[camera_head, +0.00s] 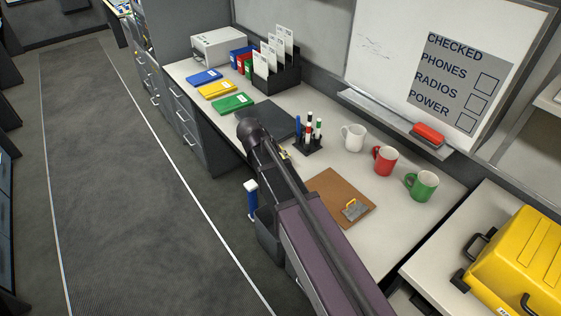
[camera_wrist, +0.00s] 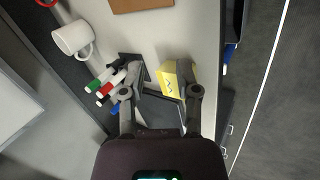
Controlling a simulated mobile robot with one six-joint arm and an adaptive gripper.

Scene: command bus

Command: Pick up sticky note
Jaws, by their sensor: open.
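The sticky note pad (camera_wrist: 174,78) is a yellow block with a dark scribble on its face, lying on the white desk in the wrist view. In the head view only a small yellow bit shows beside my arm. My gripper (camera_wrist: 161,88) is open in the wrist view. Its right finger overlaps the pad's lower right side, and its left finger is beside the marker holder. The pad is nearer the right finger; I cannot tell whether either finger touches it. In the head view my arm hides the gripper.
The marker holder (camera_head: 308,142) with several markers stands close to the pad. White (camera_head: 353,137), red (camera_head: 385,160) and green (camera_head: 421,185) mugs stand to the right. A brown clipboard (camera_head: 331,190) lies in front. A dark folder (camera_head: 270,118) lies behind.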

